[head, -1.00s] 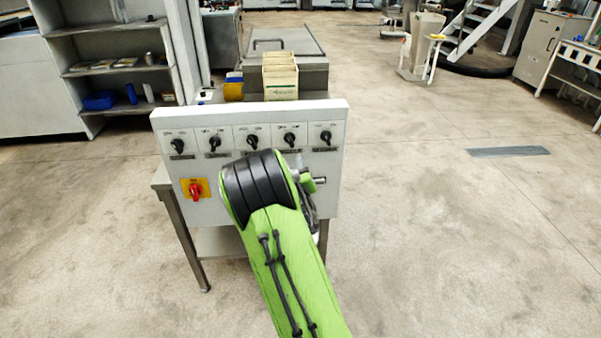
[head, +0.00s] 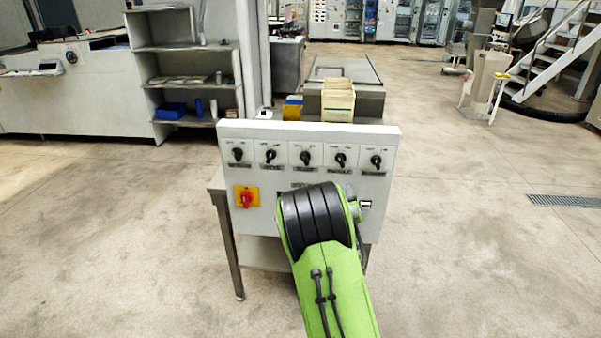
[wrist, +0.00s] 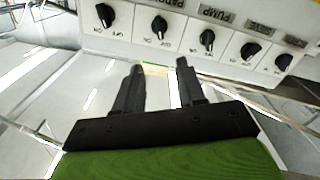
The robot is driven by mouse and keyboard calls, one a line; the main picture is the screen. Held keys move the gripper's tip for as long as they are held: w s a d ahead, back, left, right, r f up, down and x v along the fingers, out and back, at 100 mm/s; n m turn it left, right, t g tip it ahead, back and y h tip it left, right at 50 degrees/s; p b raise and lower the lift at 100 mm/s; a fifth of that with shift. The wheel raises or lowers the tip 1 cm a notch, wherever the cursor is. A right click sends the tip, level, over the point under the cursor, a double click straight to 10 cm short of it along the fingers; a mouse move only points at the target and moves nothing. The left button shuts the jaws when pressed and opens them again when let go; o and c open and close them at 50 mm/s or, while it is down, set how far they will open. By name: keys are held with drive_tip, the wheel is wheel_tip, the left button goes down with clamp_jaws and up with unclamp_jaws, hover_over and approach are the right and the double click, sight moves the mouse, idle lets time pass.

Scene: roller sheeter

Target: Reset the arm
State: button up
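My green arm with its black joint cover (head: 316,218) reaches up in front of the machine's control panel (head: 215,162) in the head view. The arm hides my gripper there. In the wrist view my gripper (wrist: 158,82) shows two dark fingers, spread apart with nothing between them. The panel's black rotary knobs (wrist: 207,39) are beyond the fingertips, and the panel (wrist: 140,48) appears upside down. In the head view the panel carries a row of several black knobs (head: 305,158) and a red switch on a yellow plate (head: 246,198).
The panel sits on a metal-legged stand (head: 228,240). A box of cards (head: 338,100) stands on the machine behind it. Shelves (head: 190,65) are at the back left, and a white stand (head: 487,85) and stairs (head: 560,50) at the right. The floor (head: 480,230) at right is clear.

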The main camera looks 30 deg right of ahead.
drive_tip(key=s+a+r+m+g+y+p, duration=0.3)
drive_tip(key=s+a+r+g+y+p, duration=0.2)
drive_tip(key=s+a+r, duration=0.7)
drive_tip(key=s+a+r+n+g+y+p, duration=0.1)
drive_tip(key=s+a+n+g+y+p, duration=0.2)
drive_tip(key=s+a, duration=1.2)
drive_tip(key=s+n+g+y, duration=0.1)
drive_tip(key=s+n+y, duration=0.1)
drive_tip(key=s, duration=0.2)
drive_tip(key=shift+s+a+p, duration=0.2)
drive_tip(key=shift+s+p, duration=0.05)
drive_tip(key=shift+p, duration=0.1)
drive_tip(key=shift+r, duration=0.1)
